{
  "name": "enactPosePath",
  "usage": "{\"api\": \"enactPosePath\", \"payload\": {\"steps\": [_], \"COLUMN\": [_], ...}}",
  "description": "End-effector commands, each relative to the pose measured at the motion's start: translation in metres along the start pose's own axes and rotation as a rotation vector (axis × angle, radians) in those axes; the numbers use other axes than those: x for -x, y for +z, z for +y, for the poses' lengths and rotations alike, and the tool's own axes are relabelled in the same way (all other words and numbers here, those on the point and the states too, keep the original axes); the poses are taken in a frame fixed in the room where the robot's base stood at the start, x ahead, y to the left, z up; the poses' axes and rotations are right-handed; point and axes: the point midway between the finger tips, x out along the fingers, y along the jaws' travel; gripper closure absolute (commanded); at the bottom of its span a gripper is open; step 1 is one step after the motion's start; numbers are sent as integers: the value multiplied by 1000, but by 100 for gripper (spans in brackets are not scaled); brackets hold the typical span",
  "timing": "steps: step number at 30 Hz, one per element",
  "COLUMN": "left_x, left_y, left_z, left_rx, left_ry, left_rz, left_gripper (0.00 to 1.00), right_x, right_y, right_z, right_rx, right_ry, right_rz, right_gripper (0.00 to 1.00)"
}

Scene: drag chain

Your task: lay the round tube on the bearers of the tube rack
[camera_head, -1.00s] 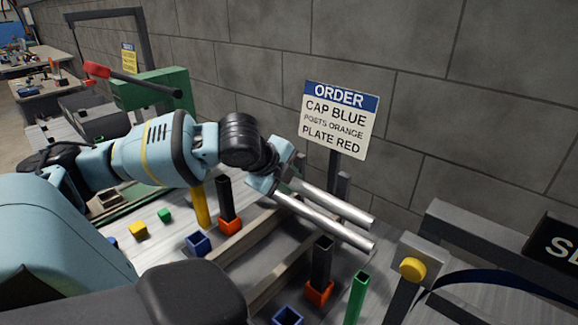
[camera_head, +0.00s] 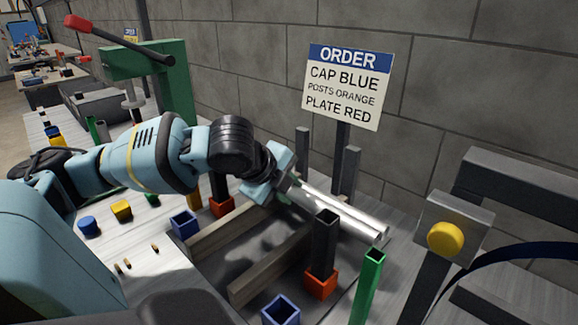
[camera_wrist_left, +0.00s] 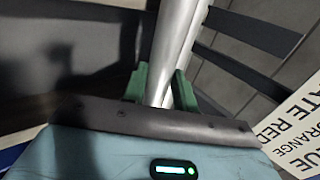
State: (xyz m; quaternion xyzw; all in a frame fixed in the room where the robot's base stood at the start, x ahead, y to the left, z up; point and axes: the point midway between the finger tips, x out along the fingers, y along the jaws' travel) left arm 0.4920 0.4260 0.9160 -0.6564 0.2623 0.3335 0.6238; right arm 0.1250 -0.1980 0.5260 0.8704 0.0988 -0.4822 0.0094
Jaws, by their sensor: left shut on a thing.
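My left gripper (camera_head: 277,182) is shut on a silver round tube (camera_head: 335,212), which points right and toward the lower right. A second silver tube lies close beside it, and I cannot tell whether they touch. In the left wrist view the green fingers (camera_wrist_left: 162,88) straddle the tube (camera_wrist_left: 175,40), with the other tube partly hidden behind it. Two pale wooden beams (camera_head: 215,232), (camera_head: 268,266), which look like the rack's bearers, lie to the lower left of the tubes. I cannot tell the tube's height over them. My right gripper is not in view.
A dark post in an orange foot (camera_head: 322,285) stands in front of the tubes, with a green post (camera_head: 367,285) to its right. Blue sockets (camera_head: 184,224) stand near the beams. An order sign (camera_head: 345,87) and dark uprights (camera_head: 350,170) stand behind. A yellow button (camera_head: 445,239) is at right.

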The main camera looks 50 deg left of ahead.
Motion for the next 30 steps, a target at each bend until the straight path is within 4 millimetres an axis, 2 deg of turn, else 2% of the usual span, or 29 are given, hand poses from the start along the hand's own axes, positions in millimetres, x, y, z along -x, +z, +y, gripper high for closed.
{"api": "enactPosePath", "payload": {"steps": [4,13,14,19,30], "left_x": [-4,-3,-3,-3,-2], "left_y": [-1,-1,-1,-1,-1], "left_z": [3,2,2,3,3], "left_rx": [-1,-1,-1,-1,-1], "left_ry": [-2,-3,-3,-3,-1], "left_rz": [1,1,1,1,2], "left_gripper": [98,98,71,48,46], "right_x": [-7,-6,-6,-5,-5], "right_y": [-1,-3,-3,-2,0], "right_z": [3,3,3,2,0], "right_rx": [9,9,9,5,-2], "right_ry": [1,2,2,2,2], "right_rz": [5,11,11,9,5], "right_gripper": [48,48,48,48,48]}}
